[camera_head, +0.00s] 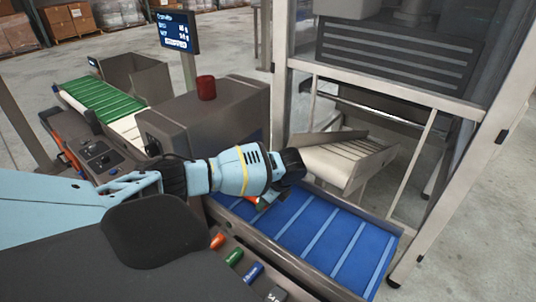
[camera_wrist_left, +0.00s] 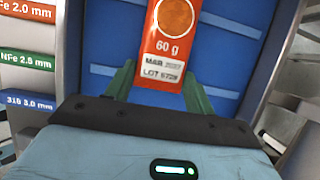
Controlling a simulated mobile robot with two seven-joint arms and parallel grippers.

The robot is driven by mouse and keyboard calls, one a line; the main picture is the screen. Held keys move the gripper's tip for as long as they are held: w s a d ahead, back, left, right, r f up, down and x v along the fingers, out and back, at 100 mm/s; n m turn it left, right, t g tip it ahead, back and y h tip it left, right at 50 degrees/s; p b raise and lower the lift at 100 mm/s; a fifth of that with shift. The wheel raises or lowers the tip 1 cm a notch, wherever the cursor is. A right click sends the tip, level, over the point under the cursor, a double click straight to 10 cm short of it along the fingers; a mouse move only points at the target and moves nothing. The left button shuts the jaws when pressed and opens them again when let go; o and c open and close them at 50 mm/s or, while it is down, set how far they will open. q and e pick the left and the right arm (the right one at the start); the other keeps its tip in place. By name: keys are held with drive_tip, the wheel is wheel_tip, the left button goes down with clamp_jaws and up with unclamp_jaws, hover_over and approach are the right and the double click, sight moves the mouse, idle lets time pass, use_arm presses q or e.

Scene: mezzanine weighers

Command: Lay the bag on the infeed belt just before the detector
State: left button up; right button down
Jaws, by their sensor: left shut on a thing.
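My left gripper (camera_head: 262,203) is over the detector end of the blue infeed belt (camera_head: 345,246), pointing down. In the left wrist view its green fingers (camera_wrist_left: 160,72) are shut on an orange bag (camera_wrist_left: 172,50) with a round picture, "60 g" and a lot label. In the head view only a small orange piece of the bag (camera_head: 250,199) shows beside the gripper. I cannot tell whether the bag touches the belt. The grey detector housing (camera_head: 230,112) stands just behind and left of the gripper. My right gripper is not in view.
A red lamp (camera_head: 206,88) tops the detector; a screen (camera_head: 176,32) reading "STOPPED" stands behind. A green belt (camera_head: 103,97) lies beyond. A metal chute (camera_head: 345,157) and framed guard (camera_head: 410,95) stand right. Red, green (camera_head: 234,257) and blue test pieces line the near edge. The belt's right part is clear.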

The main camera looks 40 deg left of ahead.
use_arm(q)
drive_tip(key=o, duration=1)
drive_tip(key=p+v, duration=0.1)
drive_tip(key=v, duration=1.1)
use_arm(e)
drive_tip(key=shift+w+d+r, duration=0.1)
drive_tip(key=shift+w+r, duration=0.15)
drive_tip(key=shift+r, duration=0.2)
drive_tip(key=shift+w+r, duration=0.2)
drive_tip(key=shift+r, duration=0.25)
